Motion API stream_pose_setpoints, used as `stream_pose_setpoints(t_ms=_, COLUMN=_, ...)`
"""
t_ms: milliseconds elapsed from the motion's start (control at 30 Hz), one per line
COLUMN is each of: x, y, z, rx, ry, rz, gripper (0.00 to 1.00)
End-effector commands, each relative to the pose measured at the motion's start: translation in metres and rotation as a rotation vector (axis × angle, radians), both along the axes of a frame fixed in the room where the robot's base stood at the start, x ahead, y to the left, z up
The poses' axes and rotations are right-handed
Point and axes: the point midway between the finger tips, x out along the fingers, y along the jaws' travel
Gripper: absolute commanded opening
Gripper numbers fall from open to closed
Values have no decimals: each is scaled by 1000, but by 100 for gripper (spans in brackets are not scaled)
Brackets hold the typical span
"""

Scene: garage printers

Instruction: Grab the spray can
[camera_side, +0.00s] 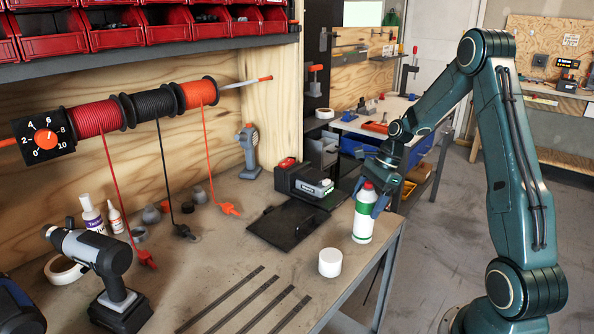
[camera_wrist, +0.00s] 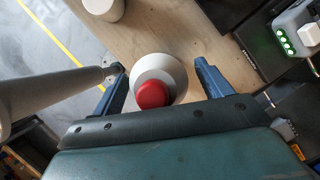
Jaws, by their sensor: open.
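The spray can (camera_side: 363,222) has a white body with a green band and a red cap. It stands upright near the right edge of the workbench in the side view. In the wrist view I look down on its red cap (camera_wrist: 152,94) and white shoulder. My gripper (camera_wrist: 160,82) is open, with one blue finger on each side of the can. Gaps show between the fingers and the can in the wrist view.
A white round container (camera_side: 330,263) stands on the bench in front of the can. A black device (camera_side: 303,184) and a dark plate (camera_side: 287,224) lie to its left. Dark strips (camera_side: 246,305) lie toward the front. A drill (camera_side: 95,270) stands at the left.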

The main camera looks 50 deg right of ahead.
Motion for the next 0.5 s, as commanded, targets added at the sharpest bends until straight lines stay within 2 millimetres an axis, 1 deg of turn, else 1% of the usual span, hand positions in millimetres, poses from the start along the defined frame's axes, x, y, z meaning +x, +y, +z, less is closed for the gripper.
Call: stream_pose_setpoints(t_ms=500, x=0, y=0, z=-1, rx=0, ry=0, rz=1, gripper=77)
